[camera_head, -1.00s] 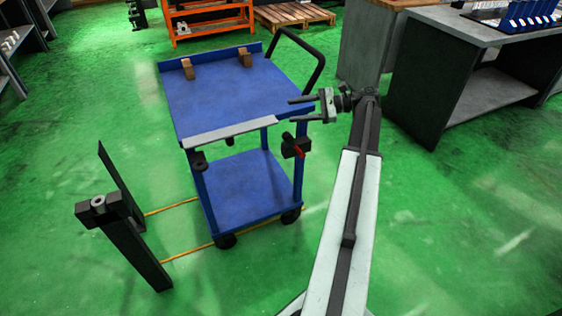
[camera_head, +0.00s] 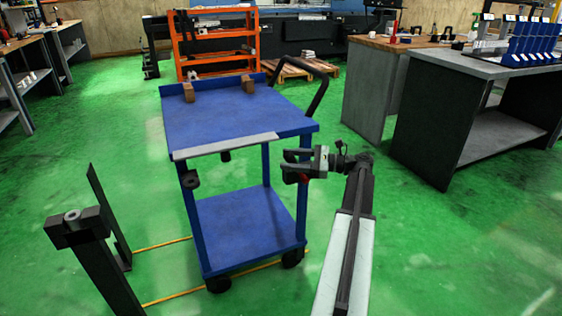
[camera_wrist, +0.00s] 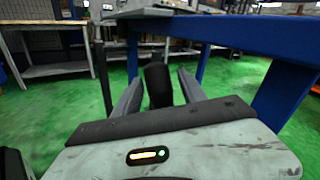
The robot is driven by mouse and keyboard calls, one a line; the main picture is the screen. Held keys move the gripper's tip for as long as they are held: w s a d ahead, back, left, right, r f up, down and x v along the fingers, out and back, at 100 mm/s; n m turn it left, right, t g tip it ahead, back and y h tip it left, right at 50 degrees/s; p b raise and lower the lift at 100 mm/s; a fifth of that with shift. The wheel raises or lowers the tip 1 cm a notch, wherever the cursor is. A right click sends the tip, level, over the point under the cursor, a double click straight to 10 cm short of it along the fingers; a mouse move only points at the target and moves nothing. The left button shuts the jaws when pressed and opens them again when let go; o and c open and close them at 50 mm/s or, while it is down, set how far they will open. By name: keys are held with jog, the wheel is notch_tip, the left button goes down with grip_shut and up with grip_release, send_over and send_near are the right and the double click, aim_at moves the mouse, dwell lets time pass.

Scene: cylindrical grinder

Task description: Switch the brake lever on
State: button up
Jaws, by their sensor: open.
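The blue cart (camera_head: 235,122) stands in the middle of the head view. The brake lever (camera_head: 303,179) shows as a small red piece by the cart's front right leg, mostly hidden by my gripper. My gripper (camera_head: 292,163) is open, level with the lever, at the right side of the cart's front. In the wrist view, a dark block (camera_wrist: 157,86) stands between the spread fingers of my gripper (camera_wrist: 158,76). I cannot tell whether the fingers touch it. The red part is not visible in that view.
A dark post frame (camera_head: 88,235) stands on the floor at the left, with yellow lines (camera_head: 165,243) running to the cart. A grey workbench (camera_head: 440,120) stands at the right. An orange shelf (camera_head: 215,45) is behind. Green floor around the cart is open.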

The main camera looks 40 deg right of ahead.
jog(key=shift+x, duration=1.45)
grip_shut()
jog(key=shift+w+d, duration=0.1)
